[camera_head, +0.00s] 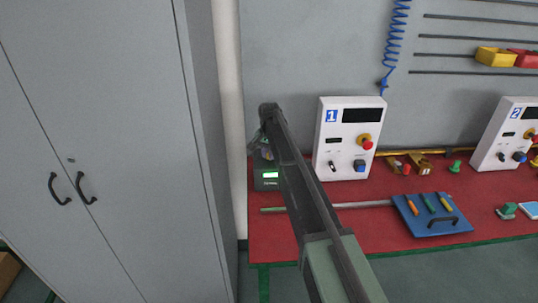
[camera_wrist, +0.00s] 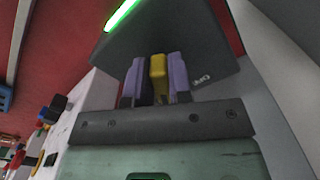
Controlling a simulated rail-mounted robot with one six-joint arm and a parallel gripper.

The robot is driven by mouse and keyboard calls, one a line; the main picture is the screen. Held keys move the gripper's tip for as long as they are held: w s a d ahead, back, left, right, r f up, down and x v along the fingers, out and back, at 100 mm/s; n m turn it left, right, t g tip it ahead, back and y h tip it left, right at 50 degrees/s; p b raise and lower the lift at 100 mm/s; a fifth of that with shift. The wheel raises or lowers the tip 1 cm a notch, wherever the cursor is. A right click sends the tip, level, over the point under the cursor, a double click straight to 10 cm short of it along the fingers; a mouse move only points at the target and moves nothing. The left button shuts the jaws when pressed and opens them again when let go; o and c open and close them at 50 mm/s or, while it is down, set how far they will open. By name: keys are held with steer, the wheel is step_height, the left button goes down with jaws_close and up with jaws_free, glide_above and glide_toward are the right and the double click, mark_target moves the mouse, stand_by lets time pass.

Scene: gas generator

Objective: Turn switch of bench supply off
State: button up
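The bench supply (camera_head: 267,185) is a small dark box with a lit green display at the left end of the red bench. In the wrist view its dark face (camera_wrist: 200,40) fills the upper middle, with a bright green strip at its upper left and small white lettering at its right. The yellow switch handle (camera_wrist: 158,66) stands out from that face. My gripper (camera_wrist: 157,75) has its two purple fingers close in on either side of the yellow handle, seemingly gripping it.
A white panel marked 1 (camera_head: 348,110) stands just right of my arm, and panel 2 (camera_head: 507,135) farther right. A blue tool tray (camera_head: 432,228) lies on the red bench (camera_head: 350,240). A tall grey cabinet (camera_head: 110,130) stands at left. A thin rod (camera_head: 365,204) crosses the bench.

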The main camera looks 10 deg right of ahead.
jaws_close()
steer(key=n, duration=0.5)
steer(key=shift+s+d+n, duration=0.15)
steer(key=shift+d+n, duration=0.15)
steer(key=n, duration=0.6)
steer(key=shift+d, duration=0.4)
steer(key=shift+n, duration=0.3)
steer(key=o, duration=0.5)
jaws_free()
